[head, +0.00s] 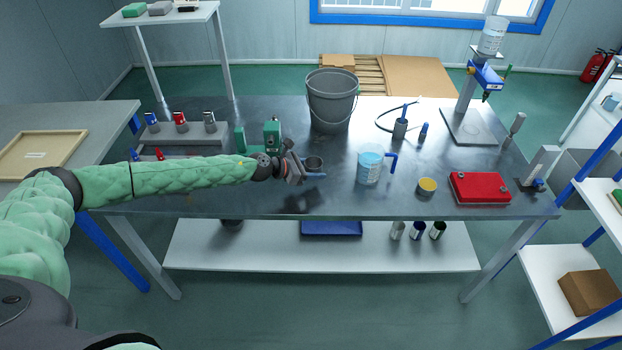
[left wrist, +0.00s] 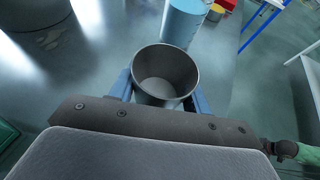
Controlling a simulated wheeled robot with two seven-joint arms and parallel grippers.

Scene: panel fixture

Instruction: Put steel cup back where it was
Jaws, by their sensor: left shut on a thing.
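The steel cup (left wrist: 166,76) is an open grey metal cup, seen from above and empty in the left wrist view. In the head view the cup (head: 313,164) is above the dark metal table, near its middle. My left gripper (head: 314,174) is shut on it, with blue fingers on both sides of the cup, and they also show in the left wrist view (left wrist: 160,92). Whether the cup touches the table is hard to tell; a dark shadow lies below and in front of it. My right gripper is not in view.
A grey bucket (head: 332,101) stands behind the cup. A blue-white jug (head: 370,167), yellow cup (head: 427,187) and red box (head: 480,188) stand to the right. A green device (head: 272,135) and a rack with several small cylinders (head: 181,122) are to the left. The front table strip is clear.

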